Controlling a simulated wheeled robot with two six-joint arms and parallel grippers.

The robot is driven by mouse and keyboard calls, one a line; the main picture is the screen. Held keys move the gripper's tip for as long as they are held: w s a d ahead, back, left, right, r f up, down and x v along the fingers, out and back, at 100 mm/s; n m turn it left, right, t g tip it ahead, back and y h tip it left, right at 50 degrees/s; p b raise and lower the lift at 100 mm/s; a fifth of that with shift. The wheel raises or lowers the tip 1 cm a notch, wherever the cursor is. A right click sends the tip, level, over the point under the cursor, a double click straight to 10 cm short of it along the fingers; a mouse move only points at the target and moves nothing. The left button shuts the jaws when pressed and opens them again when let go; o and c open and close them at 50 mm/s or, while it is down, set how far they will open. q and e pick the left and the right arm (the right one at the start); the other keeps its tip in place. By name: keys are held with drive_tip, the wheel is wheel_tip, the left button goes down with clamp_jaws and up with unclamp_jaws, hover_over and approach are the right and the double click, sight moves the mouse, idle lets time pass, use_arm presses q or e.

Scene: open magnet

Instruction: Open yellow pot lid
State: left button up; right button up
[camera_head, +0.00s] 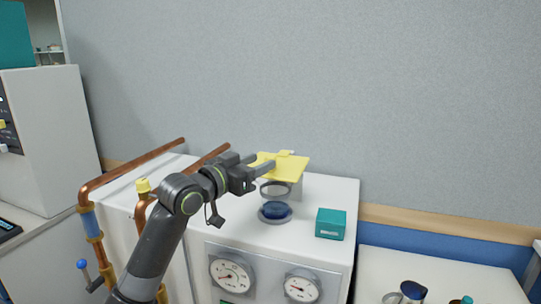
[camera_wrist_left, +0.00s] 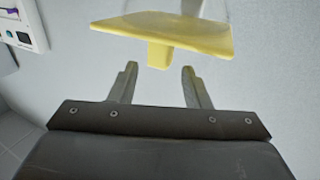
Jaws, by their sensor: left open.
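The yellow lid (camera_head: 290,168) is a flat plate raised above a grey round rim (camera_head: 275,190) on the white cabinet. It looks tilted, and its back edge is near a small grey block. In the left wrist view the lid (camera_wrist_left: 170,32) spans the top of the picture, with a yellow tab (camera_wrist_left: 159,54) hanging from its near edge. My left gripper (camera_head: 266,165) is open beside the lid's left side. In the wrist view its fingertips (camera_wrist_left: 159,70) stand either side of the tab, with gaps; contact does not show. My right gripper is out of view.
A blue round piece on a grey base (camera_head: 275,211) sits below the rim. A teal box (camera_head: 330,224) stands to its right. Copper pipes (camera_head: 130,165) run at the left, and gauges (camera_head: 232,273) face the front.

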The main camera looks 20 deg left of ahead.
sight(267, 159)
use_arm(q)
drive_tip(key=shift+p+x, duration=0.3)
drive_tip(key=shift+x, duration=2.2)
drive_tip(key=shift+c, duration=0.2)
clamp_jaws()
